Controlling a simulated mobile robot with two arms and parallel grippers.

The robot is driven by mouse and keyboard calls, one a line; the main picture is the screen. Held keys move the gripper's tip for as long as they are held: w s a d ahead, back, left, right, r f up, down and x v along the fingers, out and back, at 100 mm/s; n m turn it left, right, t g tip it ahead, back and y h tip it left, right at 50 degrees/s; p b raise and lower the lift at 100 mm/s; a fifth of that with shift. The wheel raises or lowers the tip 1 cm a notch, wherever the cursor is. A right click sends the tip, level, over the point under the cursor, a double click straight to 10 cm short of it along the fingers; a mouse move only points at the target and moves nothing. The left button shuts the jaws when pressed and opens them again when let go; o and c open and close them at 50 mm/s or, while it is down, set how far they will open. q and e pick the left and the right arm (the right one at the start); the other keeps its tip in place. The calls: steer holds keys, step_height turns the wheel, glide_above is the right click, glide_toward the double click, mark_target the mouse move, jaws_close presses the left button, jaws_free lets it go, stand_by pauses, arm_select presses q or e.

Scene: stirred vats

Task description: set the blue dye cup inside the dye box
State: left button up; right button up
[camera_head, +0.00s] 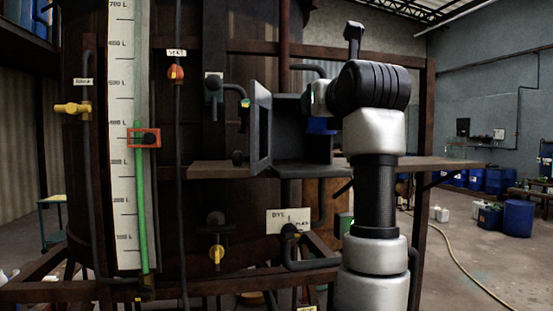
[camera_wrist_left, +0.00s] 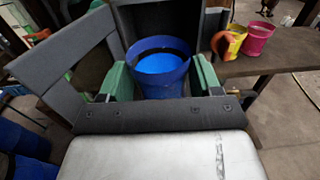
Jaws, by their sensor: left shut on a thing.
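The blue dye cup (camera_wrist_left: 160,84) is upright between the green fingers of my left gripper (camera_wrist_left: 163,76) in the left wrist view, with bright blue dye inside. My left gripper is shut on it. In the head view a blue part of the cup (camera_head: 321,126) shows beside my arm, which hides the rest. The dark grey dye box (camera_head: 303,152) stands on a shelf with its door (camera_head: 262,125) swung open to the left. The cup is at the box's open front; I cannot tell how far inside it is. My right gripper is not in view.
A yellow cup with an orange handle (camera_wrist_left: 232,40) and a pink cup (camera_wrist_left: 259,37) stand on the shelf (camera_wrist_left: 285,52) right of the box. The shelf (camera_head: 215,169) also extends left. Valves and a level gauge (camera_head: 124,190) are on the vat at left.

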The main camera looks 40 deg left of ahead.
arm_select(q)
steer(key=p+x, duration=1)
steer(key=x, duration=0.8)
steer(key=f, duration=0.1)
steer(key=f+p, duration=0.1)
steer(key=f, duration=0.2)
steer(key=shift+w+a+f+p, duration=0.2)
steer(key=shift+w+a+p, duration=0.1)
steer(key=shift+a, duration=0.05)
steer(key=shift+f+p, duration=0.8)
steer(key=shift+f, duration=0.05)
steer(key=shift+w+a+f+p, duration=0.3)
steer(key=shift+a+f+p, duration=0.05)
steer(key=shift+f, duration=0.2)
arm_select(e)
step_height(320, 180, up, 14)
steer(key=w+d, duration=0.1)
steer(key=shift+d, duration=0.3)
